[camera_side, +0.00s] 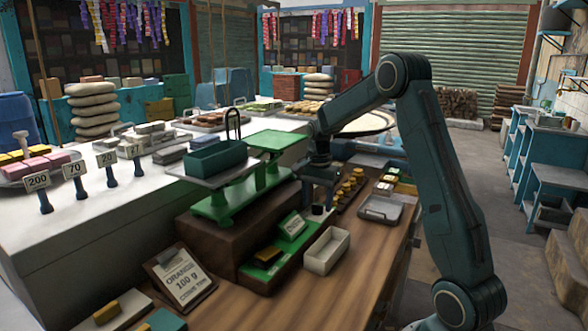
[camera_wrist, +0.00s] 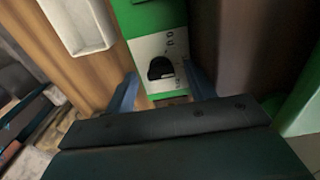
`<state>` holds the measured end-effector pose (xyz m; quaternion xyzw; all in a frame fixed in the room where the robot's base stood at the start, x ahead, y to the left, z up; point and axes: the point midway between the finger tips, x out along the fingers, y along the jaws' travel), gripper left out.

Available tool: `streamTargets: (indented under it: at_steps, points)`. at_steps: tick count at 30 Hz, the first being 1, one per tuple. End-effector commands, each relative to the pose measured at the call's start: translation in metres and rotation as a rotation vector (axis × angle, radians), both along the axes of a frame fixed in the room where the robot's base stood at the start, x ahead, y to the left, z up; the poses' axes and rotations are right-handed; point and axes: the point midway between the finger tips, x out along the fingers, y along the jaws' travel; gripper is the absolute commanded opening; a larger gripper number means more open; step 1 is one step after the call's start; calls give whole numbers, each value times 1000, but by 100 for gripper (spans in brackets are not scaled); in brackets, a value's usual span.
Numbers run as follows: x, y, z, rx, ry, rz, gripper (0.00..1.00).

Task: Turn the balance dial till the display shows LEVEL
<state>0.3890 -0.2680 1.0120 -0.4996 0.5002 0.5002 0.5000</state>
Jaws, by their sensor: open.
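The black balance dial (camera_wrist: 161,68) sits on a white panel (camera_wrist: 172,45) of a green housing in the wrist view. My gripper (camera_wrist: 160,74) is open, with one blue finger on each side of the dial. Whether either finger touches it I cannot tell. In the side view my gripper (camera_side: 319,200) points down beside the green balance scale (camera_side: 222,204). A small green box (camera_side: 292,226) with a pale marked face stands below it, in front of the scale. I cannot read any display wording.
A white tray (camera_side: 327,250) lies close to the green box, also in the wrist view (camera_wrist: 78,24). Brass weights (camera_side: 348,188) and a grey tray (camera_side: 381,209) are to the right. An order card (camera_side: 180,279) stands at the front left.

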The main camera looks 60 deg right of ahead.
Motion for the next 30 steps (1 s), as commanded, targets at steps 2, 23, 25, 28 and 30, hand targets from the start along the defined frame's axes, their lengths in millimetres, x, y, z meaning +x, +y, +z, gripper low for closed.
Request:
streamTargets:
  at_steps: [2,23,25,28,30]
  points:
    - [1,0,7,-2,-3,0,55]
    - [0,-1,113,-3,-4,-1,55]
    - [1,-1,120,-3,-4,-1,55]
    - [1,-1,127,-3,-4,-1,55]
    - [0,0,130,-2,-3,-1,55]
